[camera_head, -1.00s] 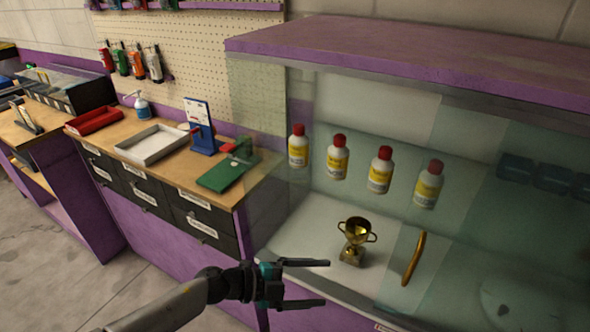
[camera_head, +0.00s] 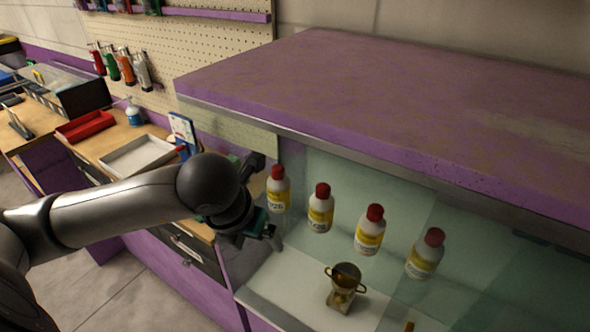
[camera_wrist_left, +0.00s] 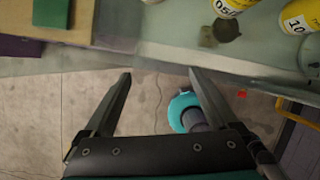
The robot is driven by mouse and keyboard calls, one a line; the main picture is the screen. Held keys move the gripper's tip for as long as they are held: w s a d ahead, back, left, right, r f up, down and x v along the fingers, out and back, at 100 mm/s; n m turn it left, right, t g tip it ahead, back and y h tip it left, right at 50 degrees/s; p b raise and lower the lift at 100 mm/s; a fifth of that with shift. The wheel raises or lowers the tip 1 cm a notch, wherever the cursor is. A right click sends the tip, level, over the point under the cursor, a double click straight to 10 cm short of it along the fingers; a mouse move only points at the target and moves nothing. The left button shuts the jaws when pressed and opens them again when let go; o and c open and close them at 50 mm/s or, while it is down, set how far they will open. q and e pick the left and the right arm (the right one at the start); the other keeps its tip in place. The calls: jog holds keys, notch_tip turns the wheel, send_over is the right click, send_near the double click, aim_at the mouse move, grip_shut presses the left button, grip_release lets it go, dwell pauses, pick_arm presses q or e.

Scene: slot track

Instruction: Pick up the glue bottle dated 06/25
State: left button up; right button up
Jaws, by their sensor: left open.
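Several white glue bottles with red caps and yellow labels stand in a row in the display cabinet: the leftmost (camera_head: 278,190), the second (camera_head: 320,208), the third (camera_head: 370,230) and the rightmost (camera_head: 426,254). Their dates are too small to read surely in the head view. In the left wrist view two labels show partly: one seems to start with 05 (camera_wrist_left: 228,6), the other with 10 (camera_wrist_left: 300,17). My left gripper (camera_head: 264,200) is open and empty, at the cabinet's left end near the leftmost bottle. Its fingers (camera_wrist_left: 158,73) have only floor between them. My right gripper is not in view.
The cabinet's purple top (camera_head: 400,110) overhangs the bottles. Glass panels show at its front and side. A gold trophy (camera_head: 343,285) stands on the lower white shelf. A workbench with a white tray (camera_head: 138,156) and a red tray (camera_head: 85,127) is at the left.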

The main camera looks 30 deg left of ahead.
aim_at(278, 192)
pick_arm(q)
jog(key=w, duration=0.2)
jog(key=w+p, duration=0.1)
jog(key=w, duration=0.1)
jog(key=w+a+p, duration=0.1)
jog(key=w, duration=0.1)
jog(key=shift+w+r, duration=0.15)
jog(key=shift+r, duration=0.05)
jog(key=shift+w+a, duration=0.2)
jog(key=shift+w, duration=0.4)
jog(key=w, duration=0.1)
jog(key=w+p, duration=0.1)
jog(key=w, duration=0.2)
jog(key=shift+w+a, duration=0.15)
jog(key=shift+a, duration=0.2)
jog(key=shift+w+f, duration=0.1)
jog(key=shift+w, duration=0.2)
jog(key=shift+f+p, duration=0.35)
jog(key=shift+p, duration=0.05)
jog(key=shift+w+a+f, duration=0.1)
jog(key=shift+f, duration=0.1)
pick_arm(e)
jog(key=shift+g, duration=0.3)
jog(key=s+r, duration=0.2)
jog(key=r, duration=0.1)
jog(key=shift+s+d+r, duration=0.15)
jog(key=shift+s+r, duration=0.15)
